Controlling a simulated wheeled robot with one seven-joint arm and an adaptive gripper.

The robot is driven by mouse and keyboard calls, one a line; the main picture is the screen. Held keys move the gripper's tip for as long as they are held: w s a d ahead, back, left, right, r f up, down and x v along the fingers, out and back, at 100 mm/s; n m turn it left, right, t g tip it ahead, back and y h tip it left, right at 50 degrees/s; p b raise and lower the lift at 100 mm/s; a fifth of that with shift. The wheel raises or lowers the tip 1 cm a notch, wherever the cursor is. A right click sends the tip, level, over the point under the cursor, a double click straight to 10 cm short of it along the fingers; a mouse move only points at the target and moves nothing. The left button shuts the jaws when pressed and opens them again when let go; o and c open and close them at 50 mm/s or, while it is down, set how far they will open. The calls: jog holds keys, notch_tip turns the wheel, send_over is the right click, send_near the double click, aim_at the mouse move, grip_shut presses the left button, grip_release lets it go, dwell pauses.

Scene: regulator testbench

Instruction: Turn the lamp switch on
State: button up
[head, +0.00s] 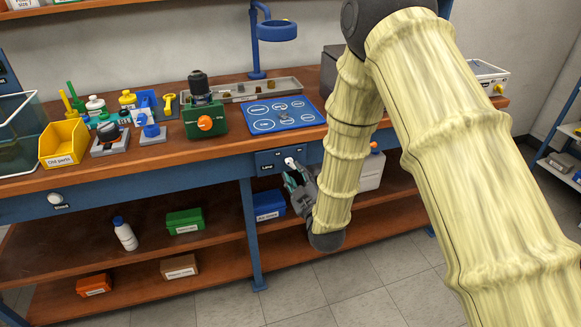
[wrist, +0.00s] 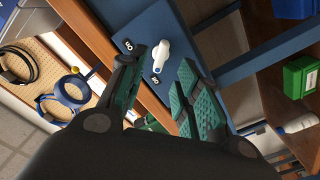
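The lamp switch (head: 290,162) is a small white lever on the blue front panel (head: 268,161) under the bench top, beside a "Lamp" label. In the wrist view the white lever (wrist: 160,55) stands on its blue plate between two small black labels whose text I cannot read surely. My gripper (head: 295,180) is just below and in front of the switch. In the wrist view my gripper (wrist: 163,72) is open, its green-padded fingers on either side of the lever, with no contact visible. The blue ring lamp (head: 276,31) stands at the back of the bench; whether it is lit is unclear.
The bench top holds a green regulator (head: 205,118), a blue mat (head: 283,115) and a yellow parts bin (head: 63,142). Another white knob (head: 56,199) is on the front rail at left. The lower shelf (head: 215,250) holds boxes and a bottle (head: 125,234).

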aim_at(291, 165)
jog(key=shift+x, duration=2.5)
